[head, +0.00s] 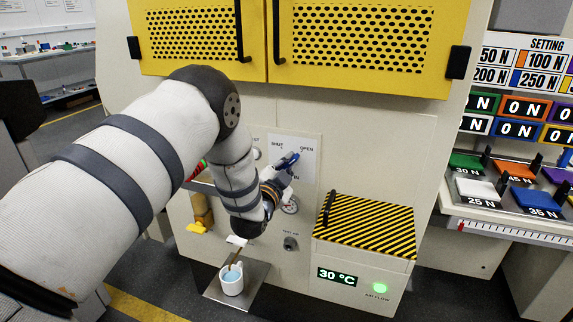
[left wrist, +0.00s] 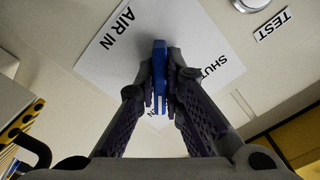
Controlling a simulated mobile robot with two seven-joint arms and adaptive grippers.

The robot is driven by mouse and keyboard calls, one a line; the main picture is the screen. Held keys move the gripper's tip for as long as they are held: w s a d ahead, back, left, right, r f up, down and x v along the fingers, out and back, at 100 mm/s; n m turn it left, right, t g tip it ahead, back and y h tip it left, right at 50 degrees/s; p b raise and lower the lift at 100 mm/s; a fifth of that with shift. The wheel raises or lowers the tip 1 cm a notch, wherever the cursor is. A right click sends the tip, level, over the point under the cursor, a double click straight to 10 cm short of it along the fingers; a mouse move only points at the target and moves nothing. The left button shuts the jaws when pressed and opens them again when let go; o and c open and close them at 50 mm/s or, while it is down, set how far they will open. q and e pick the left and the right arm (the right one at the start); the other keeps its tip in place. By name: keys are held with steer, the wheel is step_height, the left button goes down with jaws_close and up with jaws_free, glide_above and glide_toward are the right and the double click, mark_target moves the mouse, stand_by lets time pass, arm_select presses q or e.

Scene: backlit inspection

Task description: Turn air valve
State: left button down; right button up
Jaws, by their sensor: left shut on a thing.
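The air valve's blue handle (head: 290,159) is on a white plate (head: 310,170) marked SHUT, OPEN and AIR IN on the machine's front. In the head view the handle slants, its upper right end below the word OPEN. My left gripper (head: 282,174) reaches it from below left. In the left wrist view the blue handle (left wrist: 159,70) stands between the two fingers of the left gripper (left wrist: 160,88), which are shut on it from both sides. The valve's pivot is hidden by the handle and fingers. My right gripper is not in view.
A round gauge (head: 290,205) and a knob (head: 290,243) sit below the valve. A striped box (head: 365,225) juts out at right, showing 30 °C. A white mug (head: 232,281) stands on a metal plate (head: 255,287) below. Yellow perforated doors (head: 350,38) are above.

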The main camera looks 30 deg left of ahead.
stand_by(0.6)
arm_select(q)
steer(key=c, duration=1.7)
jaws_free()
steer(key=v, duration=1.2)
steer(key=shift+f, duration=0.1)
